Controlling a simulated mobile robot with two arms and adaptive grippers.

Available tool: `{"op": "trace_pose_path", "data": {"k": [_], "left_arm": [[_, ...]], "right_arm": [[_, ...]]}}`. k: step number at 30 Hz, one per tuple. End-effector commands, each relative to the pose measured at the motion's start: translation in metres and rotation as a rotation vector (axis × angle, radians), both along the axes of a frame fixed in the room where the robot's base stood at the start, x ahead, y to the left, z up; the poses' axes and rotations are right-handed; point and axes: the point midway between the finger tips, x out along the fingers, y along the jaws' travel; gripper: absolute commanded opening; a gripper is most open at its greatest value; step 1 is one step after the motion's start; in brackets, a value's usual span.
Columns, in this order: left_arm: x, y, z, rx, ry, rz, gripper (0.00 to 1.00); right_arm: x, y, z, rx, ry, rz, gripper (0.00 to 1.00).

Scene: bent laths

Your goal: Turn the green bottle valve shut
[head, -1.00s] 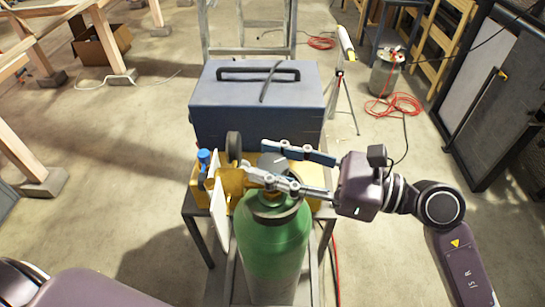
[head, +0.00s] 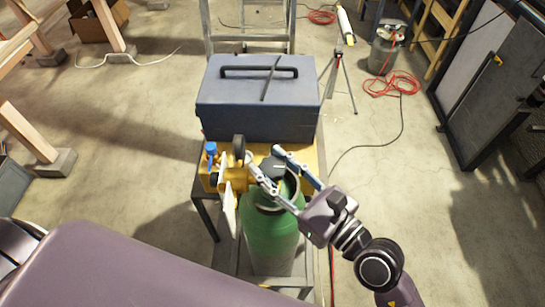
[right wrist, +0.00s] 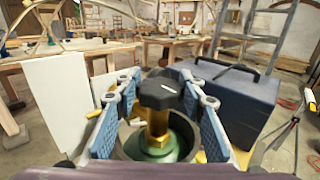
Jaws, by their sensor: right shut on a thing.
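The green bottle (head: 270,238) stands upright on a grey stand, with a dark collar around its neck. Its black valve knob (right wrist: 158,94) has a white mark on top and sits on a brass stem (right wrist: 157,125) in the right wrist view. My right gripper (head: 264,158) reaches in from the lower right, one blue-padded finger on each side of the knob, and is shut on it. The fingers and collar hide part of the valve in the head view. My left gripper is not in view.
A blue-grey box (head: 258,108) stands behind. A tripod (head: 342,77) and red hose (head: 392,83) are at the back right; the floor right of the bottle is clear.

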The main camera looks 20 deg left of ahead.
Motion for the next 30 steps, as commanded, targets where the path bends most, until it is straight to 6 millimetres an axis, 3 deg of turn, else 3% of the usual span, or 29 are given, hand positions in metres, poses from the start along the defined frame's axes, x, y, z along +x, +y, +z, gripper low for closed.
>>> {"op": "trace_pose_path", "data": {"k": [11, 12, 17, 30], "left_arm": [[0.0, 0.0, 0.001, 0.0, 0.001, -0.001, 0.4], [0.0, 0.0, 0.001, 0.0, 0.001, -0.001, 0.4], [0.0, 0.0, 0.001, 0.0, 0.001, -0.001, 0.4], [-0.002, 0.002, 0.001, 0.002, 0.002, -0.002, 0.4]], "right_arm": [[0.0, 0.0, 0.0, 0.0, -0.001, -0.006, 0.13], [0.0, 0.0, 0.0, 0.0, -0.001, -0.006, 0.38], [0.0, 0.0, 0.0, 0.0, -0.001, -0.005, 0.56], [-0.006, -0.01, -0.002, -0.002, 0.001, -0.005, 0.56]]}}
